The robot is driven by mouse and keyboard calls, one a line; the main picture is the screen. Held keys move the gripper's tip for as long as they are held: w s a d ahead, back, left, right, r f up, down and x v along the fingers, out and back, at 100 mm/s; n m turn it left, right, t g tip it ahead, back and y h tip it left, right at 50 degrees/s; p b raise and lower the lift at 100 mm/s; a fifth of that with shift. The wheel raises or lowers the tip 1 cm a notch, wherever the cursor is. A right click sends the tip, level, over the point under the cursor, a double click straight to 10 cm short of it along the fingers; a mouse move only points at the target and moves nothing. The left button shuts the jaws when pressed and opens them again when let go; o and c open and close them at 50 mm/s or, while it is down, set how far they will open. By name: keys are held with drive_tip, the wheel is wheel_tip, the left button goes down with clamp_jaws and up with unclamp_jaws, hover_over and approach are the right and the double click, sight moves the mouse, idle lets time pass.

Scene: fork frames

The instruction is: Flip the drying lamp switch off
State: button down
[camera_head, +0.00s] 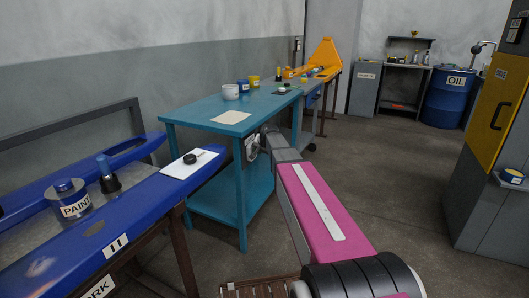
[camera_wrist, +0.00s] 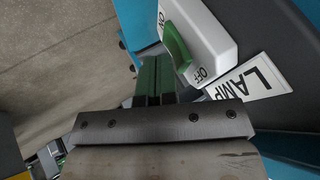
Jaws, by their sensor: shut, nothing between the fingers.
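The lamp switch is a white box (camera_wrist: 205,35) with a green rocker (camera_wrist: 177,47) in the wrist view. ON is printed by the rocker's upper end and OFF by its lower end. I cannot tell for sure which end is pressed in. A white LAMP label (camera_wrist: 252,84) sits to the right, on a dark panel. My gripper (camera_wrist: 153,62) has its green fingers shut together and empty. The fingertips are close to the rocker's left side, near its OFF end; I cannot tell whether they touch. In the head view my arm reaches to the teal table's right side.
A yellow-fronted cabinet (camera_head: 495,112) stands at the right. The floor between is clear.

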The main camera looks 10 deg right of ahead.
drive_tip(key=shift+w+a, duration=0.15)
drive_tip(key=shift+a, duration=0.1)
drive_tip(key=shift+w+a+r, duration=0.15)
drive_tip(key=shift+a, duration=0.05)
drive_tip(key=shift+r, duration=0.2)
drive_tip(key=shift+r, duration=0.6)
idle(0.3)
